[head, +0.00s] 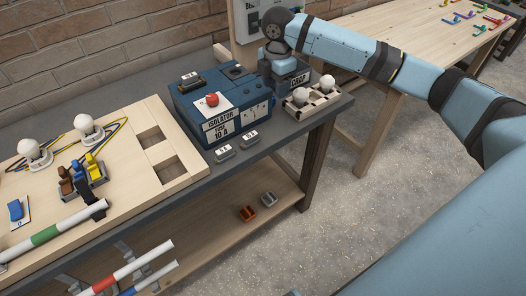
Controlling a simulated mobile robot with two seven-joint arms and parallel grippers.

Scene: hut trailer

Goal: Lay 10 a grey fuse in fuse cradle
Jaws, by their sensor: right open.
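The blue isolator box (200,127) stands on the dark bench; its front label reads "ISOLATOR FOR 10 A". A red knob (212,99) on a white plate is on its top. A dark fitting with a light top (191,82) and a dark recessed fitting (236,72) also sit there; I cannot tell which is the fuse cradle. Two small grey labelled fuses (224,154) (250,141) lie in front of the box; their ratings are too small to read surely. My right gripper (268,74) is open, pointing down beside the box's right end, largely hidden by my wrist. My left gripper is out of view.
A scrap bin (298,79) and a bulb tray (298,112) stand right of the box. A wooden board (182,185) with bulbs and wires lies left. Orange (248,213) and grey (268,199) pieces lie on the lower shelf. A brick wall is behind.

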